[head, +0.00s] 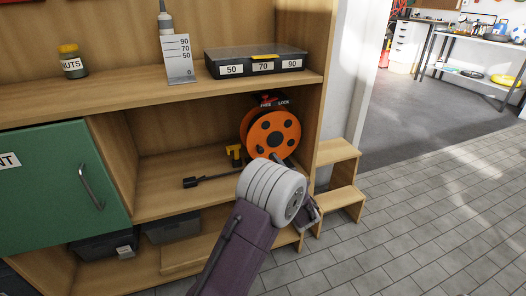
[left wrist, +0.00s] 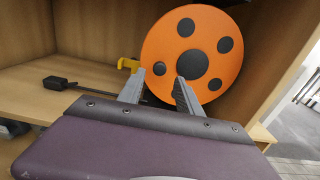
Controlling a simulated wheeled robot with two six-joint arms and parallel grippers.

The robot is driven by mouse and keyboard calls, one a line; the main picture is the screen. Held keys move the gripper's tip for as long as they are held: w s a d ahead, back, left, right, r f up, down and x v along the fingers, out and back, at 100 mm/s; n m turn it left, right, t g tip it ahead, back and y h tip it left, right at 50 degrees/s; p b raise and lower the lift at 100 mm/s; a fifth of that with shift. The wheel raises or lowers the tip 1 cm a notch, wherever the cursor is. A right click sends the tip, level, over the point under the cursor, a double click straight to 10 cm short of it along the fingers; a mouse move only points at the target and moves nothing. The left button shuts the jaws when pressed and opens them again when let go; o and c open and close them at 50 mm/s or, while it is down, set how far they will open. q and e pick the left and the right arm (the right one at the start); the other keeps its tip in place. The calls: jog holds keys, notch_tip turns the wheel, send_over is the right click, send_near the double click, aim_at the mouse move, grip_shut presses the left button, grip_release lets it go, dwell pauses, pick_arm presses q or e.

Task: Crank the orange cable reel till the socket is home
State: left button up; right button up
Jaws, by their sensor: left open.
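The orange cable reel (head: 258,133) stands on the open shelf at its right end. In the left wrist view the reel (left wrist: 168,42) shows a dark hub and several dark round spots; I cannot tell which might be a crank knob. A black socket (head: 190,182) on a dark cable lies on the shelf, left of and apart from a yellow holder (head: 234,153). A label reading FREE and LOCK (head: 268,102) tops the reel. My left gripper (left wrist: 160,77) is open, its fingers before the reel's lower face, with one dark spot between them. My right gripper is out of view.
A green door (head: 62,185) with a handle closes the left bay. Above, a nuts jar (head: 72,66), a numbered scale card (head: 178,62) and a numbered case (head: 255,62) stand on the top. Wooden steps (head: 340,195) stand right of the reel; dark bins (head: 172,228) sit below.

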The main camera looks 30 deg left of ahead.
aim_at(261, 150)
pick_arm(q)
jog(key=b+x, duration=0.1)
jog(key=x, duration=0.5)
jog(key=shift+w+a+b, duration=0.15)
jog(key=shift+a+b, duration=0.15)
jog(key=shift+b, duration=0.1)
grip_shut()
dwell(0.9)
